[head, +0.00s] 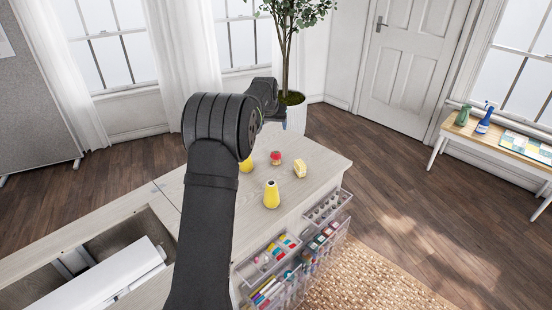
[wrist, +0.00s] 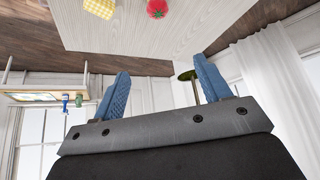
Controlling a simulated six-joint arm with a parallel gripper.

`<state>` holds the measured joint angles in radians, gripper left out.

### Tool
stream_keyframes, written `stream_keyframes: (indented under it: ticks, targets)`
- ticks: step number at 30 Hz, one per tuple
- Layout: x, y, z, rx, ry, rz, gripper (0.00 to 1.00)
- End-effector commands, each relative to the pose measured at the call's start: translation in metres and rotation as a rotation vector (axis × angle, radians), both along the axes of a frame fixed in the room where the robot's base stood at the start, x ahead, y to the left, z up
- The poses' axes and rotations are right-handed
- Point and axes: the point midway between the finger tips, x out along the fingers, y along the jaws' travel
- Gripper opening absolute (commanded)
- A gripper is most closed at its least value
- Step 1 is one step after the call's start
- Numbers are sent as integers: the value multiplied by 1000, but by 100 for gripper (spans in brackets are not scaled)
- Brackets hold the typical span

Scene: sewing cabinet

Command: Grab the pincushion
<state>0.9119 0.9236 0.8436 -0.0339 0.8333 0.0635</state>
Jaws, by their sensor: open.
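The pincushion is a small red, tomato-like thing (head: 276,158) on the pale wooden cabinet top (head: 322,160) in the head view. It also shows at the top edge of the wrist view (wrist: 157,8), partly cut off. My gripper (head: 278,112) is above the far side of the cabinet top, beyond the pincushion and largely hidden by my own arm in the head view. In the wrist view my gripper's two blue fingers (wrist: 162,68) are spread apart with nothing held between them.
A yellow checked block (head: 300,169) sits right of the pincushion. A yellow cone (head: 271,195) stands nearer, and another yellow thing (head: 246,163) is partly hidden by my arm. Clear trays of sewing supplies (head: 270,257) hang on the cabinet's front. A potted plant (head: 293,112) stands behind.

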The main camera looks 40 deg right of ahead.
Motion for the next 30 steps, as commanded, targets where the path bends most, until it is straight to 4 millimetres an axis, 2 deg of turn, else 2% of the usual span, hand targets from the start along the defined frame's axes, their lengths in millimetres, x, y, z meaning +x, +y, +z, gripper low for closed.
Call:
stream_keyframes:
  ticks: [11,12,15,23,30]
  targets:
    - [12,-4,7,127,87,-5,70]
    - [11,-4,-8,130,90,-5,70]
    - [11,-4,-28,127,88,-5,70]
    - [15,-10,-61,126,87,-5,70]
    - [25,-25,-102,124,86,-5,70]
